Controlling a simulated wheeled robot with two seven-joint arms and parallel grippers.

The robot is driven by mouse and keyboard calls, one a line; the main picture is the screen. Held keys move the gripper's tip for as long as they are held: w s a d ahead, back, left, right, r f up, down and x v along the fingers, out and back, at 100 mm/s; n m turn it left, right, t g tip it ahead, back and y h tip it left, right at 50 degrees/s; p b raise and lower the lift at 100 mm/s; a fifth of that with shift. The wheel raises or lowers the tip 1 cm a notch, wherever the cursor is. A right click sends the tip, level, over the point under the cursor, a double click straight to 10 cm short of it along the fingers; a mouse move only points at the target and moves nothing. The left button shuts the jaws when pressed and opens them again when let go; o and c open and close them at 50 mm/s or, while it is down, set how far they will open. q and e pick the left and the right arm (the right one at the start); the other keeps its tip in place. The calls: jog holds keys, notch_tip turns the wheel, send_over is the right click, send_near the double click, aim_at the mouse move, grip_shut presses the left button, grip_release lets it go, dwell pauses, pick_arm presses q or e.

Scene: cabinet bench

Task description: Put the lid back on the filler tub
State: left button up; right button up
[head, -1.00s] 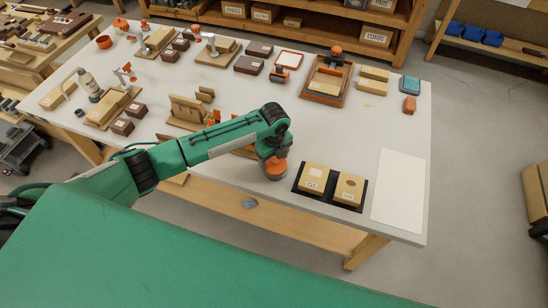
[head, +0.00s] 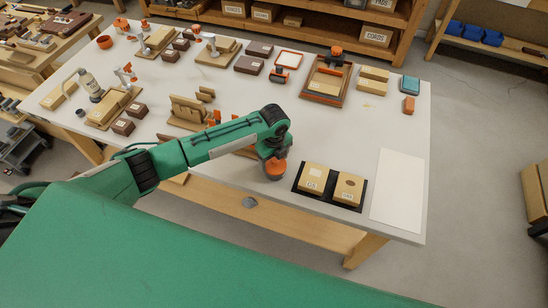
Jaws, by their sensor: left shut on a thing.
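My left gripper (head: 273,158) points down near the front edge of the table, left of the black tray. It is shut on a round orange thing (head: 276,169), which looks like the lid of the filler tub. A greyish rim shows just below the orange. It may be the tub, but the gripper and the small size hide whether the lid sits on it or is apart. My right gripper is not in view.
Right of the gripper, a black tray (head: 330,206) holds two labelled wooden blocks. A white sheet (head: 398,190) lies at the right end of the table (head: 330,140). Wooden holders (head: 188,113) and small brown boxes crowd the left and back. Open tabletop lies behind the black tray.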

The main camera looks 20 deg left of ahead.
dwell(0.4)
pick_arm(q)
jog(key=o, duration=1)
jog(key=shift+o, duration=0.6)
jog(key=shift+r, duration=0.1)
jog(key=shift+r+p, duration=3.45)
grip_shut()
